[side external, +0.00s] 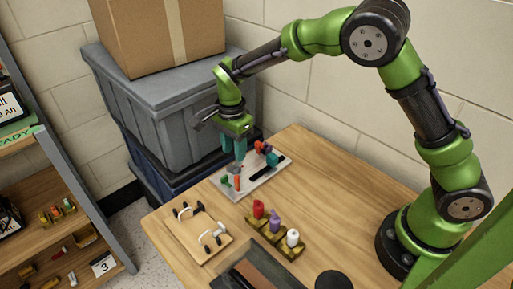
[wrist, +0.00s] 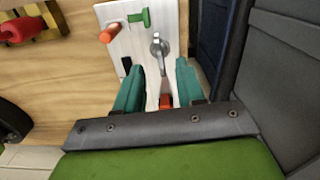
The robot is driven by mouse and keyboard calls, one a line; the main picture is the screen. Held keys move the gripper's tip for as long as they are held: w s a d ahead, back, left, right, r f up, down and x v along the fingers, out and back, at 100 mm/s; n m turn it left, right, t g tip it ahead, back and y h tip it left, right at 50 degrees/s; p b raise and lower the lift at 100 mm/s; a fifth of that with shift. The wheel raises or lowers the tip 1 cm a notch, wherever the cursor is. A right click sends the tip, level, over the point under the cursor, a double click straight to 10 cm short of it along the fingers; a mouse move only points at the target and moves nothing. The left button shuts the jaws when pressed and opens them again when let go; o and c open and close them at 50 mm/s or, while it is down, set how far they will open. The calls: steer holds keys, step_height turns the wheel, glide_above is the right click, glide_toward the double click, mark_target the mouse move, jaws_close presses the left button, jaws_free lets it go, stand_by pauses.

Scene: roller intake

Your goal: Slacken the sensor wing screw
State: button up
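A white plate (side external: 262,181) lies near the table's far left edge and carries several small fittings. A grey metal piece with a rounded head and a narrow upright part (wrist: 158,46), which looks like the wing screw, stands on this plate (wrist: 172,18) in the wrist view. My gripper (side external: 236,158) points down over the plate. In the wrist view my gripper (wrist: 160,67) has its two teal fingers apart, with the grey piece just beyond the tips and in line with the gap. An orange-red part (wrist: 166,101) shows between the fingers, lower down. Contact cannot be told.
On the plate, an orange peg (wrist: 110,33) and a green fitting (wrist: 140,18) stand close by. A wooden board with white hooks (side external: 200,235) and a rack with red, purple and white items (side external: 275,236) are in front. Grey bins (side external: 165,110) stand beside the table.

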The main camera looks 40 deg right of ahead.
step_height(320, 180, down, 5)
steer(key=shift+f, duration=0.1)
jaws_close()
stand_by(0.3)
